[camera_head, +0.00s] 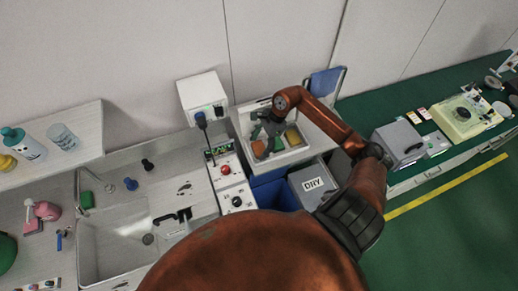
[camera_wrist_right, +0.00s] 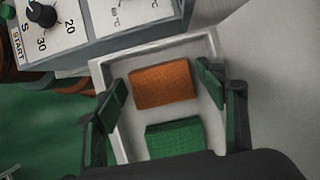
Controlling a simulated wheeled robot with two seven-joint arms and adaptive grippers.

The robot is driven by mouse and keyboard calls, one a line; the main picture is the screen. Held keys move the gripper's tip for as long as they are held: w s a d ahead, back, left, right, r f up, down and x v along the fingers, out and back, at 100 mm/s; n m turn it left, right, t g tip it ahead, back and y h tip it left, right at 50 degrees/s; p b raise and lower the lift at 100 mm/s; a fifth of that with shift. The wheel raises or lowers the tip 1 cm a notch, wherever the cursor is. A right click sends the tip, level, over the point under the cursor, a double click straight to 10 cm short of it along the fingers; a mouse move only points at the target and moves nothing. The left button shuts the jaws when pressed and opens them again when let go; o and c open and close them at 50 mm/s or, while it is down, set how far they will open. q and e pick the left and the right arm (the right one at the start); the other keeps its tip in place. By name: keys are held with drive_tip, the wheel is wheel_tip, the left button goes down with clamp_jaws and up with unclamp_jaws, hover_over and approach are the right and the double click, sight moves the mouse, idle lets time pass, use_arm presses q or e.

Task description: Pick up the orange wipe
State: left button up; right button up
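The orange wipe (camera_head: 258,148) lies in a white tray (camera_head: 238,126), towards the left end in the head view. It shows flat and whole in the right wrist view (camera_wrist_right: 165,86). A green wipe (camera_head: 277,145) lies beside it, also in the wrist view (camera_wrist_right: 174,139). My right gripper (camera_head: 267,130) is over the tray. In the wrist view its green-padded fingers (camera_wrist_right: 162,94) are spread on either side of the orange wipe, with nothing between them that I can see held. The height above the wipe is hard to tell. My left gripper is not in view.
A yellow-orange wipe (camera_head: 294,136) lies at the tray's right end. A white control box with knobs (camera_head: 231,180) stands close left of the tray. A grey bin marked DRY (camera_head: 312,184) is in front. A sink (camera_head: 115,245) is further left.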

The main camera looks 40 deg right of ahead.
drive_tip(key=c, duration=0.6)
